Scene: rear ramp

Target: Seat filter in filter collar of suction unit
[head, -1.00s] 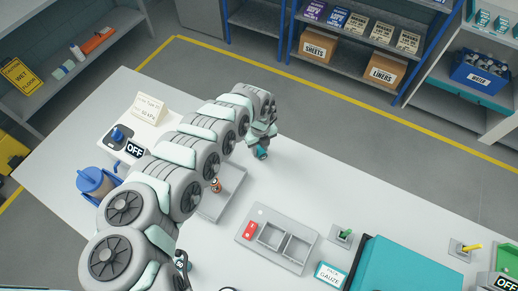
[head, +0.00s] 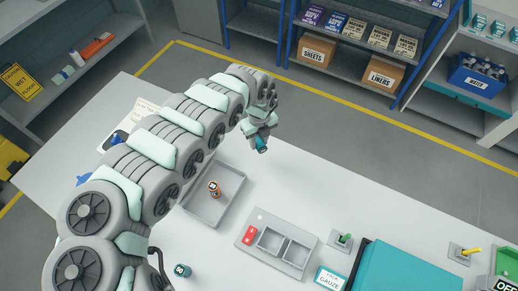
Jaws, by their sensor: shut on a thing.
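My gripper (head: 260,138) hangs at the end of my arm, above the far part of the white table. It is shut on a small teal cylinder (head: 262,147), which looks tilted. Its label cannot be read. The suction unit (head: 119,138) stands at the table's left and is mostly hidden behind my arm; a small blue part of it shows. The filter collar cannot be made out. A teal canister marked 50 (head: 181,270) stands near the front, apart from my gripper. A red-orange canister (head: 214,189) stands in a shallow grey tray (head: 204,217).
A grey holder (head: 258,247) with two square wells and a red block lies right of the tray. A green switch (head: 344,242), a gauze card (head: 330,278) and a large teal box (head: 400,270) are further right. The table between my gripper and the holder is clear.

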